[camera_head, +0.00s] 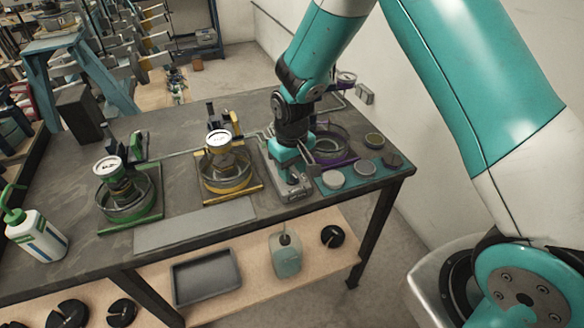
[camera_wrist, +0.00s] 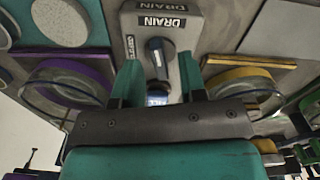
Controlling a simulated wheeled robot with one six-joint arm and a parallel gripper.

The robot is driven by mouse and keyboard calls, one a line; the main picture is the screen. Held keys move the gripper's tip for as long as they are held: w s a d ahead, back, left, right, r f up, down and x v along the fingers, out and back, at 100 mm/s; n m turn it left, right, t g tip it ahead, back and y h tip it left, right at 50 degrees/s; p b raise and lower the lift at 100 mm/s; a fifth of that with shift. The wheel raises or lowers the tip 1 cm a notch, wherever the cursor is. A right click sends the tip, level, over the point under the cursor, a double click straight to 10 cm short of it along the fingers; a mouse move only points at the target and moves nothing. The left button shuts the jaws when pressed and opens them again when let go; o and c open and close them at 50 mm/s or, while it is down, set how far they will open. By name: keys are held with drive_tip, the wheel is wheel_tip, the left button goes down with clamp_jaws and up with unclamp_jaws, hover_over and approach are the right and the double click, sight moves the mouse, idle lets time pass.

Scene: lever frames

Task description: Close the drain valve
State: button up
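The drain valve is a grey box (camera_wrist: 172,25) marked DRAIN in the wrist view. A dark lever (camera_wrist: 157,58) with a bluish end is mounted on it, pointing toward my gripper. A small label (camera_wrist: 131,48) left of the lever is too small to read surely. My gripper (camera_wrist: 159,80) has its two teal fingers apart, one on each side of the lever; I cannot tell whether either touches it. In the head view the valve box (camera_head: 292,190) sits near the table's front right, with my gripper (camera_head: 289,172) over it, hiding the lever.
On the dark table (camera_head: 85,240) a yellow-based station (camera_head: 228,180) stands left of the valve, and a purple-based one (camera_head: 330,146) behind right. A green-based station (camera_head: 128,200) stands farther left. A teal mat (camera_head: 353,177) with round discs lies at right. A grey plate (camera_head: 195,225) lies in front.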

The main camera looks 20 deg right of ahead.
drive_tip(key=shift+f, duration=0.6)
clamp_jaws()
